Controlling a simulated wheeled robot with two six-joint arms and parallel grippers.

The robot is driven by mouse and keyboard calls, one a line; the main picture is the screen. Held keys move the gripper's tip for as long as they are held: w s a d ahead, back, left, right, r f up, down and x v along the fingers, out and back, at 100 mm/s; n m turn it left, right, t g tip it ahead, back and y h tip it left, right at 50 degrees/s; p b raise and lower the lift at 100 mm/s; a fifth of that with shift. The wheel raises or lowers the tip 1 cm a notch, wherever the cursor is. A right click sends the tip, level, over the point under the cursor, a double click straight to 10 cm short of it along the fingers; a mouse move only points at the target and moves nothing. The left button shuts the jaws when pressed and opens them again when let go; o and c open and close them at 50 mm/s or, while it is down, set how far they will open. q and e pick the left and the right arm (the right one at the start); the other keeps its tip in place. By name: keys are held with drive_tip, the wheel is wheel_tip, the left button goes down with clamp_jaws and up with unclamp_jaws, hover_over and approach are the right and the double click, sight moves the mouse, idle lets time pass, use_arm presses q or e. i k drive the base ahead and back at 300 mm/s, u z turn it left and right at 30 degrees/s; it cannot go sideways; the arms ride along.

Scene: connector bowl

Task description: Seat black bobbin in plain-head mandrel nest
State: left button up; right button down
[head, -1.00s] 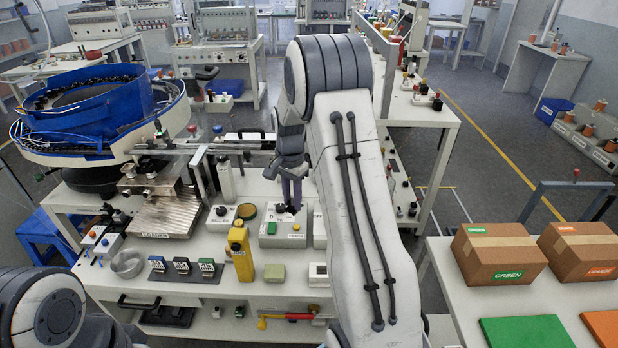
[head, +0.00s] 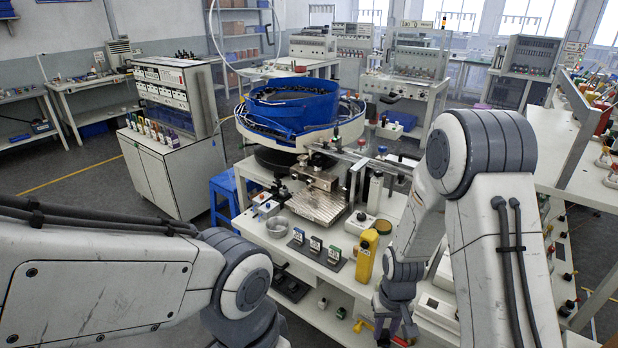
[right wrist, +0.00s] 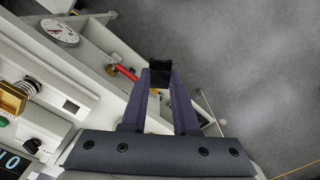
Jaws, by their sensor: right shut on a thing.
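A small black piece, seemingly the black bobbin (right wrist: 160,72), sits between the fingertips of my right gripper (right wrist: 160,88) in the right wrist view. That gripper is shut on it and holds it in the air, with the floor and bench edge behind. In the head view my right gripper (head: 403,328) hangs by the front edge of the bench at the bottom; the piece cannot be made out there. I cannot pick out the plain-head mandrel nest for certain. My left arm enters the head view, but its gripper is out of the picture.
The workbench (head: 318,258) carries a blue bowl feeder (head: 292,102), a metal plate (head: 318,205), a clear round dish (head: 276,228), small labelled blocks (head: 315,245) and a yellow device (head: 366,256). A red-handled tool (right wrist: 124,72) lies on a lower level near my right gripper.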

sight(303, 157)
drive_tip(key=u, duration=0.75)
drive_tip(key=i, duration=0.35)
drive_tip(key=u, duration=0.65)
drive_tip(key=i, duration=2.25)
drive_tip(key=z, duration=1.3)
drive_tip(key=i, duration=0.5)
drive_tip(key=z, duration=0.3)
